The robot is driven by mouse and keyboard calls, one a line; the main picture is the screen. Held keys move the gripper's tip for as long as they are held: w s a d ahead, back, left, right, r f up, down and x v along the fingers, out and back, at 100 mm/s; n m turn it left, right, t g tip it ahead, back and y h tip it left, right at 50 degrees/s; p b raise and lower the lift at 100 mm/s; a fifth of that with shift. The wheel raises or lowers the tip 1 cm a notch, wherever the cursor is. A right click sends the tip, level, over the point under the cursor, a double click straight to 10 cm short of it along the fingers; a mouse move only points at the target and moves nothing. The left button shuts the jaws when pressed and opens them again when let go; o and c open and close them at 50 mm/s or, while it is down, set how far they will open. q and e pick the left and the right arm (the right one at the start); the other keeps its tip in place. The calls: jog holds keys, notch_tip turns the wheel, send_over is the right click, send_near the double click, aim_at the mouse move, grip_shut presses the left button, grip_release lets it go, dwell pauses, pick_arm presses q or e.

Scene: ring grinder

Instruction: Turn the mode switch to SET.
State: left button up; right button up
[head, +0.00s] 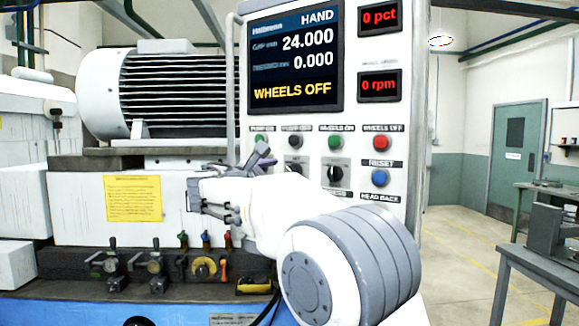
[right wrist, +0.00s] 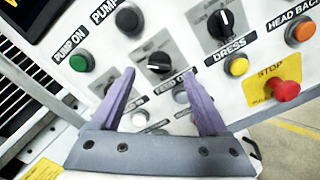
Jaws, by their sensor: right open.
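The display (head: 295,60) reads HAND and WHEELS OFF. My right gripper (right wrist: 158,75) is open and empty, its purple fingers framing the left knob's lower side. My left gripper is out of view.
Around the knobs are the green PUMP ON button (right wrist: 79,62), yellow DRESS button (right wrist: 236,65), orange HEAD BACK button (right wrist: 300,31) and red STOP button (right wrist: 287,90). Levers (head: 155,265) stand along the machine's front. A dark table (head: 540,265) stands at right; the floor between is clear.

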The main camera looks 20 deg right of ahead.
aim_at(293, 170)
jog(key=p+x, duration=0.1)
jog(key=x, duration=0.4)
